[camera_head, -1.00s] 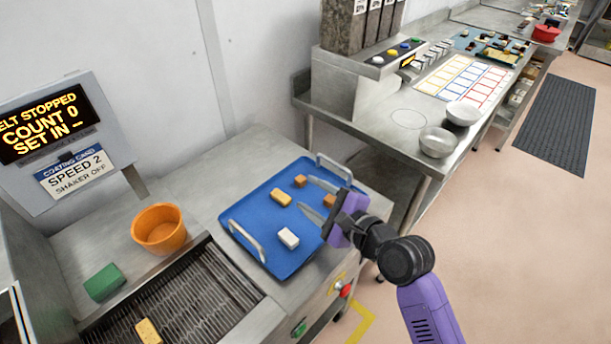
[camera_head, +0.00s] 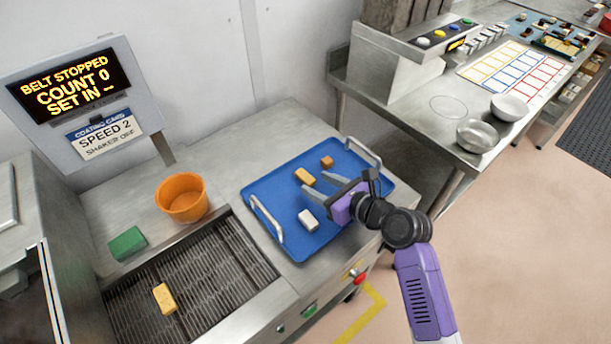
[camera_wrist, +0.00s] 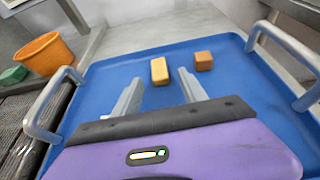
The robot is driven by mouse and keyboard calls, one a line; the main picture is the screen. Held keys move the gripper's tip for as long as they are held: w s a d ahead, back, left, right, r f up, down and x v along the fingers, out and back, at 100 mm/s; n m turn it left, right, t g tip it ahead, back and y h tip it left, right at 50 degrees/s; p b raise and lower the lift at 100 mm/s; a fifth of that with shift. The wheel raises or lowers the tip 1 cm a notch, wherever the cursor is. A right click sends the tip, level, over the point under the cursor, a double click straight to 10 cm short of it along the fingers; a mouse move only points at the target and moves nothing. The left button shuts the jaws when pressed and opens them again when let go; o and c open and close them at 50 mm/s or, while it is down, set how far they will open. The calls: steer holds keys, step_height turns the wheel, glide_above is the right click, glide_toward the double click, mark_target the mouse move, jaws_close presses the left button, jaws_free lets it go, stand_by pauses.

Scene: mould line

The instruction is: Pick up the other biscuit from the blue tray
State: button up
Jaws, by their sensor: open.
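The blue tray (camera_head: 277,182) lies on the steel counter, with a wire handle at each end. On it are a yellow-tan oblong biscuit (camera_head: 304,177), a small brown cube (camera_head: 327,161) and a white block (camera_head: 308,219). My gripper (camera_head: 320,183) is open and empty, low over the tray, with its fingers pointing toward the tan biscuit. In the wrist view the biscuit (camera_wrist: 159,71) shows just beyond the gap between the fingertips, and the brown cube (camera_wrist: 203,61) is to its right. Another yellow biscuit (camera_head: 164,298) lies on the wire belt.
An orange tub (camera_head: 182,198) and a green block (camera_head: 127,243) stand beside the belt (camera_head: 220,262). The display (camera_head: 69,83) reads belt stopped, count 0. A second counter at the right holds two metal bowls (camera_head: 476,136). The tray's handles (camera_head: 267,217) stand up as obstacles.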

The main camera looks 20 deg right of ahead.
mark_target(305, 178)
steer(key=shift+x, duration=1.05)
jaws_close()
